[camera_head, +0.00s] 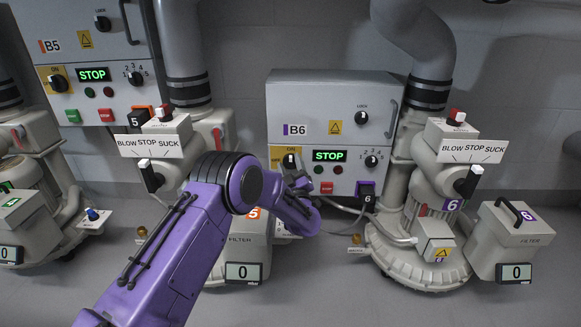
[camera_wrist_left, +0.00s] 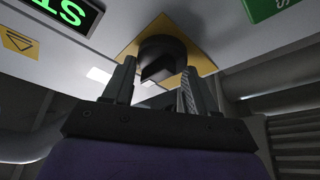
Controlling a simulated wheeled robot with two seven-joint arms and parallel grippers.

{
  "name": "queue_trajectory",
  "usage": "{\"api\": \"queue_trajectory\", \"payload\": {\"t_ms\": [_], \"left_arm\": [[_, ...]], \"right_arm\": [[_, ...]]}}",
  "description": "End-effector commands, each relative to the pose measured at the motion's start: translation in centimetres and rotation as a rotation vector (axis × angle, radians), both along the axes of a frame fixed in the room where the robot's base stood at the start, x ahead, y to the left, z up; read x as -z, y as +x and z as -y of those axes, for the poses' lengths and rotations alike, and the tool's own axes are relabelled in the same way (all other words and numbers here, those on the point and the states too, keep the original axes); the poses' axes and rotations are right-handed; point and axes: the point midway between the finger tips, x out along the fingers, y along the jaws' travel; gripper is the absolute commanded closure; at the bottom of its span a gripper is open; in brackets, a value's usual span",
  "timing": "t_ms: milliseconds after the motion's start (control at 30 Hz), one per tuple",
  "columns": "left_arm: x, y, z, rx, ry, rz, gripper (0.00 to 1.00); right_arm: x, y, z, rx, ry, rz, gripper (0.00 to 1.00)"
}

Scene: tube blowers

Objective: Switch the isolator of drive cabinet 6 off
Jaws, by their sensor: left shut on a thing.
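Drive cabinet 6, the grey B6 box (camera_head: 381,92), hangs on the wall right of centre. Its isolator (camera_head: 291,159) is a black rotary knob on a yellow plate at the cabinet's lower left. "ON" is readable at the top of the plate. In the left wrist view the isolator knob (camera_wrist_left: 161,55) sits ahead on its yellow plate, its grip bar between my fingers. My left gripper (camera_wrist_left: 157,80) is shut on this knob; in the head view the left gripper (camera_head: 296,180) is partly hidden by its own wrist. The knob's exact angle is hard to tell. My right gripper is not in view.
The B6 cabinet has a green STOP display (camera_head: 329,156), a red button (camera_head: 327,187), a selector dial (camera_head: 371,161) and a LOCK knob (camera_head: 362,118). Blower 6 (camera_head: 432,180) stands to the right. Cabinet B5 (camera_head: 88,60) and blower 5 (camera_head: 168,130) are on the left.

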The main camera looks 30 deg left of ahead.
Motion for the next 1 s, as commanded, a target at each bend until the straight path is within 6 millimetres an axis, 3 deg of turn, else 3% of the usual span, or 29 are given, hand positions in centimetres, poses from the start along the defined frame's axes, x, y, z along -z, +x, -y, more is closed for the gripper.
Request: {"api": "queue_trajectory", "payload": {"t_ms": [667,700,767,1000], "left_arm": [[0.14,-0.01,0.15,0.003,0.0,-0.003,0.73],[0.14,-0.01,0.15,0.003,0.0,-0.003,0.4],[0.14,-0.01,0.15,0.003,0.0,-0.003,0.2],[0.07,-0.03,0.02,0.001,0.0,-0.002,0.17]], "right_arm": [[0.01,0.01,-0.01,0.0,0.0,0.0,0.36],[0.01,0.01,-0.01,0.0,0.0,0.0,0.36],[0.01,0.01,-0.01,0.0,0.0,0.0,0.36],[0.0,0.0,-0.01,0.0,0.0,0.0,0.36]]}}
